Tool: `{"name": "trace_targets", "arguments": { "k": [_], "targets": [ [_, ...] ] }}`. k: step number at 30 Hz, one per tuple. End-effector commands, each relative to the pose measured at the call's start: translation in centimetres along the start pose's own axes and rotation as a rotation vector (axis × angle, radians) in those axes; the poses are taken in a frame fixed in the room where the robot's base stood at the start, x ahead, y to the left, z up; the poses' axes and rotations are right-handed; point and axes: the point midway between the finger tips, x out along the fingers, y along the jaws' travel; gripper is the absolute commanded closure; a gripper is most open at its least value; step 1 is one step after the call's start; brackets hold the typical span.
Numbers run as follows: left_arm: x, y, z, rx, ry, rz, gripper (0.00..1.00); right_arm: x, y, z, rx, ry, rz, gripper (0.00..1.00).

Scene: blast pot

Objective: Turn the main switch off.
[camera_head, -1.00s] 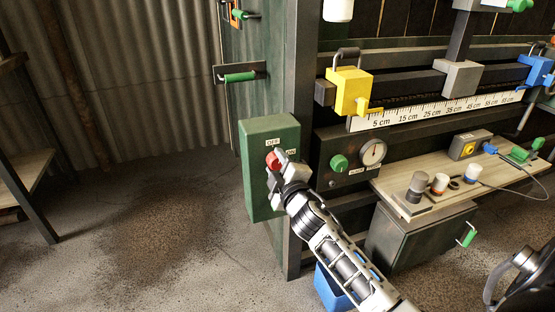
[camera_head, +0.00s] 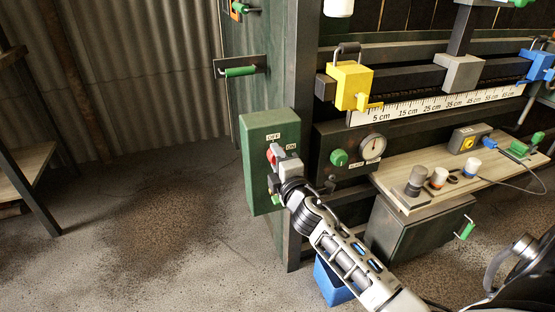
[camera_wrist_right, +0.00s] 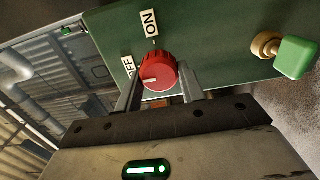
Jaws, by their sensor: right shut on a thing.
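The main switch is a red round knob (camera_head: 272,156) on the front of a green box (camera_head: 255,137), with an OFF label above it and an ON label to its right. The wrist view shows the red knob (camera_wrist_right: 158,71) close up, with a white mark on its face towards the left, near the OFF label (camera_wrist_right: 128,66). The ON label (camera_wrist_right: 150,23) is above the knob there. My right gripper (camera_head: 280,158) is shut on the knob; its two fingers lie on either side of it in the wrist view (camera_wrist_right: 160,92). My left gripper is not in view.
A green button on a brass stem (camera_wrist_right: 293,57) sticks out of the box beside the knob. A panel with a gauge (camera_head: 372,147) and a green knob (camera_head: 339,157) stands to the right. A wooden shelf (camera_head: 425,205) and a blue bin (camera_head: 330,284) are near my right arm.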

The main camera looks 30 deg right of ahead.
Motion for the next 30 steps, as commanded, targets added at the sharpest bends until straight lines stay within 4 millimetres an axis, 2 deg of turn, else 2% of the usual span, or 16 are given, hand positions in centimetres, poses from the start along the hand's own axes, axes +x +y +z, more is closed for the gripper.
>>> {"name": "trace_targets", "arguments": {
  "k": [6,7,9,20,25,30],
  "targets": [
    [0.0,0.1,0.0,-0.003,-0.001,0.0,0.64,0.0,-0.1,0.0,-0.007,0.0,0.0,0.84],
    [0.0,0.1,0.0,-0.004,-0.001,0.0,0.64,0.0,-0.1,0.0,-0.007,0.0,0.0,0.58],
    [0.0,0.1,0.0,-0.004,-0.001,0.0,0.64,0.0,0.0,0.0,-0.006,0.0,0.0,0.39],
    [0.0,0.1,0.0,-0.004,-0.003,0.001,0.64,-0.4,-0.1,0.0,-0.002,0.0,-0.001,0.39],
    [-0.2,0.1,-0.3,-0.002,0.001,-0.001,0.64,-2.8,-0.1,0.0,-0.001,0.0,-0.003,0.39],
    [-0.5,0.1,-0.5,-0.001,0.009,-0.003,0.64,-7.0,-0.2,0.0,0.0,0.0,-0.004,0.39]
  ]
}}
